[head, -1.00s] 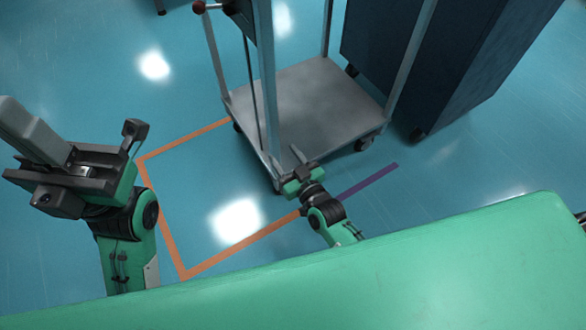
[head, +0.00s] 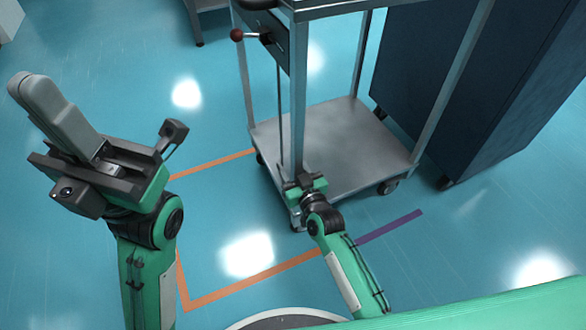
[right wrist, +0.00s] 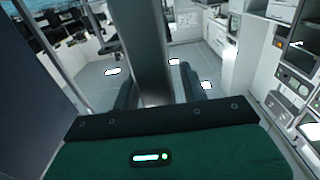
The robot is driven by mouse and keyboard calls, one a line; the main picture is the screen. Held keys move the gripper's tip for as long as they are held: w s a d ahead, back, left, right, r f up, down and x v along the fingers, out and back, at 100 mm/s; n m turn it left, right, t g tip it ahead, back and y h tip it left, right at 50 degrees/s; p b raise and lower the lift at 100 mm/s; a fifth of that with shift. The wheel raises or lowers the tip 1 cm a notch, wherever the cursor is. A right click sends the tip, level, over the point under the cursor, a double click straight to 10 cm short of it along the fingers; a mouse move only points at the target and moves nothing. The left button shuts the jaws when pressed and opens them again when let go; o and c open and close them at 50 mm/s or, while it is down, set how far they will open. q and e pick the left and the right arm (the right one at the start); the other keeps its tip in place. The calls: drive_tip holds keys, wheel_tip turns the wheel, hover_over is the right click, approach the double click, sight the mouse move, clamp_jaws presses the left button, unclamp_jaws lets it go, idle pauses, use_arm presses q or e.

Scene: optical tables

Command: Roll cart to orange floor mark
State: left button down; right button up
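The grey metal cart (head: 345,150) stands on the blue floor, with its lower shelf, posts and casters showing; its top is partly cut off. The orange floor mark (head: 262,274) is a taped outline left of and in front of the cart. The cart's left side overlaps it, and my arms hide parts. My right gripper (head: 303,184) is low at the cart's near post, its fingers on either side. In the right wrist view the post (right wrist: 150,45) stands between the fingers, with a gap showing at the right. My left gripper (head: 60,115) is raised, empty, its fingers seemingly together.
A dark blue cabinet (head: 455,90) stands close to the cart's right. A purple floor strip (head: 390,227) lies in front of the cart, right of my right arm. A red-knobbed lever (head: 237,35) sticks out from the cart's upper left. The floor to the left is mostly clear.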

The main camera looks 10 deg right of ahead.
clamp_jaws()
idle(1.2)
